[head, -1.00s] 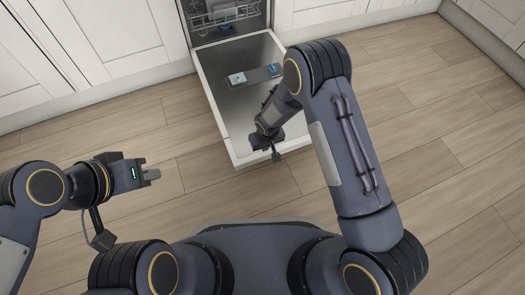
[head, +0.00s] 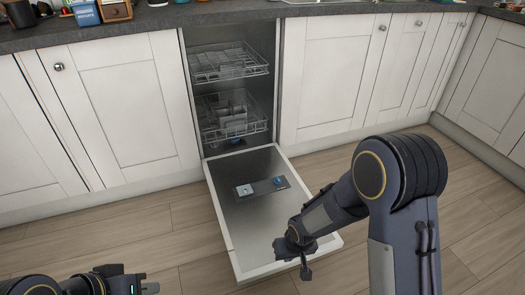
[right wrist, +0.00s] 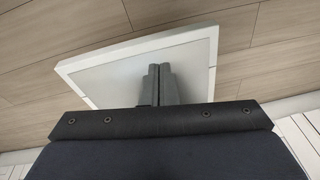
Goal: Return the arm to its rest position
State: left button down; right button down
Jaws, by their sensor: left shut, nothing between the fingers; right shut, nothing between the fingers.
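My right gripper (head: 306,272) hangs above the front edge of the lowered dishwasher door (head: 232,222), with nothing in it. In the right wrist view its fingers (right wrist: 160,80) are pressed together in front of the pale door panel (right wrist: 110,72). My left gripper (head: 150,288) is at the bottom left of the head view, partly cut off by the frame edge. It is shut and empty, over the floor left of the door.
The dishwasher is open, with an upper rack (head: 228,62) and a lower rack (head: 232,115) inside. White cupboards (head: 125,105) flank it below the slate worktop (head: 220,14). A blue box (head: 86,13) stands on the worktop. Wooden floor (head: 185,245) lies clear around the door.

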jog(key=s+d+r+m+t+y, duration=0.1)
jog(key=s+d+r+m, duration=0.15)
jog(key=d+r, duration=0.45)
jog(key=s+d+r+m+t+y, duration=0.15)
jog(key=s+r, duration=0.25)
jog(key=r, duration=0.7)
jog(key=s+d+r+t, duration=0.1)
jog(key=s+d+r, duration=0.1)
jog(key=s+r, duration=0.35)
jog(key=s+d+r, duration=0.2)
jog(key=s, duration=0.6)
notch_tip(320, 180, up, 34)
jog(key=p, duration=3.5)
jog(key=shift+w, duration=0.15)
jog(key=shift+f, duration=0.1)
